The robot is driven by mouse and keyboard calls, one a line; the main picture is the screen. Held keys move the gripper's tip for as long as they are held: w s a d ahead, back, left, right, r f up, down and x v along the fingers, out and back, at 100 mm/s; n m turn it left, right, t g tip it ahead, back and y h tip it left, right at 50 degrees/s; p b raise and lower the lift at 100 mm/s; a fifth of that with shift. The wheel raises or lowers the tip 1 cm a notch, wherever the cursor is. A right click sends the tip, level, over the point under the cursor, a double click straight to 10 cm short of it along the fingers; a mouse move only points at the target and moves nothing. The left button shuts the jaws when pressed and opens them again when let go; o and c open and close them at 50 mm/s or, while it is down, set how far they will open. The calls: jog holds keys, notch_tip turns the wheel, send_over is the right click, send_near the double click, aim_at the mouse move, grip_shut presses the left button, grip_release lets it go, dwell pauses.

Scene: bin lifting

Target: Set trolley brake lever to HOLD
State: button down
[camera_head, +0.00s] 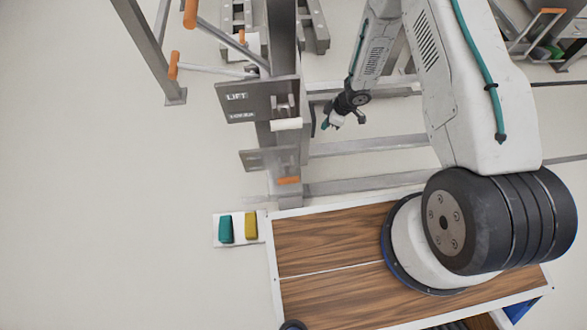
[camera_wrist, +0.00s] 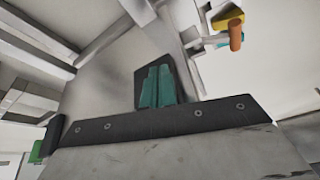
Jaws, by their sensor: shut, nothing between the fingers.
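My gripper (camera_head: 327,125) is to the right of the grey post, apart from it, with its teal fingers shut and empty. The fingers also show in the wrist view (camera_wrist: 157,87), closed together. A plate marked LIFT (camera_head: 258,100) is on the post, with long orange-handled levers (camera_head: 173,65) to its upper left. A lower, blurred plate (camera_head: 262,159) has a short orange handle (camera_head: 288,181) at its lower right. No HOLD mark is readable, so I cannot tell which lever is the brake. An orange grip (camera_wrist: 236,38) shows at upper right in the wrist view, apart from the fingers.
The grey post (camera_head: 284,50) and low rails (camera_head: 368,145) stand close to my gripper. A wooden-topped surface with a white edge (camera_head: 330,235) is below. A teal block (camera_head: 225,229) and a yellow block (camera_head: 250,226) lie beside it. Floor at left is clear.

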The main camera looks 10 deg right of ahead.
jog(key=s+a+f+n+g+y, duration=0.1)
jog(key=s+a+f+g+y, duration=0.2)
jog(key=s+f, duration=0.35)
jog(key=n+y, duration=0.1)
jog(key=y, duration=0.1)
send_near(286, 179)
jog(key=shift+g, duration=0.4)
jog(key=x, duration=0.3)
jog(key=w+x, duration=0.1)
jog(key=x, duration=0.1)
jog(key=shift+s+a+f, duration=0.1)
jog(key=shift+a+f, duration=0.2)
jog(key=shift+f, duration=0.1)
jog(key=shift+s+a, duration=0.1)
jog(key=shift+s, duration=0.05)
